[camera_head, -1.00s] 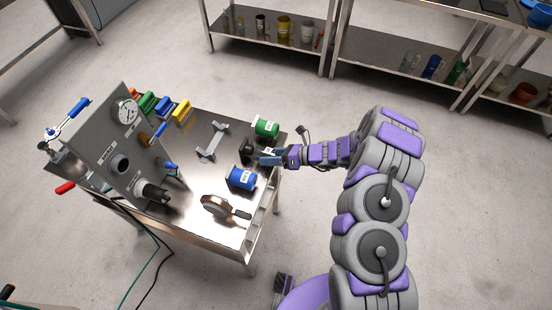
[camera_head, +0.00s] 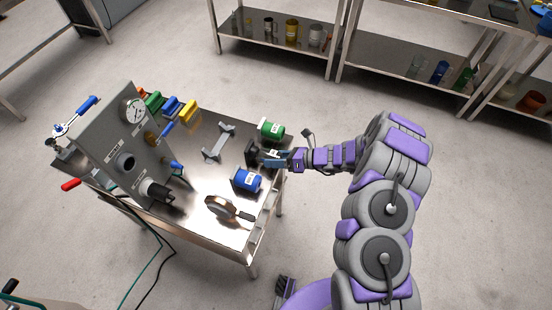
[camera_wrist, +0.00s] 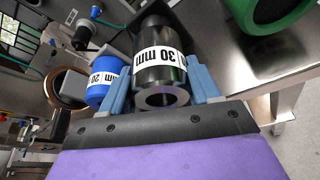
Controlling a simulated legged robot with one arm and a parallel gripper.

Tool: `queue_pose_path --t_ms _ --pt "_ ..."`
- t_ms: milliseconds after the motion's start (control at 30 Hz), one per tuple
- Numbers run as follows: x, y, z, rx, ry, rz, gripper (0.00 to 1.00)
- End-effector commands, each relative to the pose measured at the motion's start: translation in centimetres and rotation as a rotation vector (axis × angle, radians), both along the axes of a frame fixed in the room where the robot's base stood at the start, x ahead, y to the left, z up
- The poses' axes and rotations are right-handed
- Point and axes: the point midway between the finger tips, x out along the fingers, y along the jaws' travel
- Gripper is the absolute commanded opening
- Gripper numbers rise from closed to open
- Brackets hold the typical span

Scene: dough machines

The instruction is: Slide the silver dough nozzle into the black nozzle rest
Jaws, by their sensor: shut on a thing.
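The silver dough nozzle (camera_wrist: 161,65) is a dark, shiny metal cylinder with a white "30 mm" label. In the wrist view it lies between the blue fingers of my gripper (camera_wrist: 160,95), its ring-shaped end facing the camera. In the head view my gripper (camera_head: 270,159) reaches in from the right, shut on the nozzle (camera_head: 252,153), near the table's right edge. The gap below the nozzle cannot be judged. A grey two-ended stand (camera_head: 218,142) lies left of it on the table; whether this is the nozzle rest, I cannot tell.
A green nozzle (camera_head: 271,131) stands behind my gripper and a blue one (camera_head: 247,180) in front, both close. A round part with a handle (camera_head: 222,207) lies at the table's front. The grey dough machine (camera_head: 128,145) fills the left. Bare metal tabletop lies between.

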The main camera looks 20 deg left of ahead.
Motion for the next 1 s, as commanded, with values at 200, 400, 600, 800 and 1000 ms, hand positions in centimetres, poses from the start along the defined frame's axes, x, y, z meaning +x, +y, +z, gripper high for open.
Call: queue_pose_path --t_ms 200,400,600,800,1000 --pt "0.0 0.5 0.0 0.0 0.0 0.001 0.25" --pt "0.1 1.0 0.0 0.001 -0.001 0.001 0.25" --pt "0.1 1.4 0.0 0.0 0.0 0.0 0.25" --pt "0.1 1.9 0.0 0.001 0.0 0.0 0.25" --pt "0.2 2.3 0.0 0.001 -0.001 0.001 0.25"
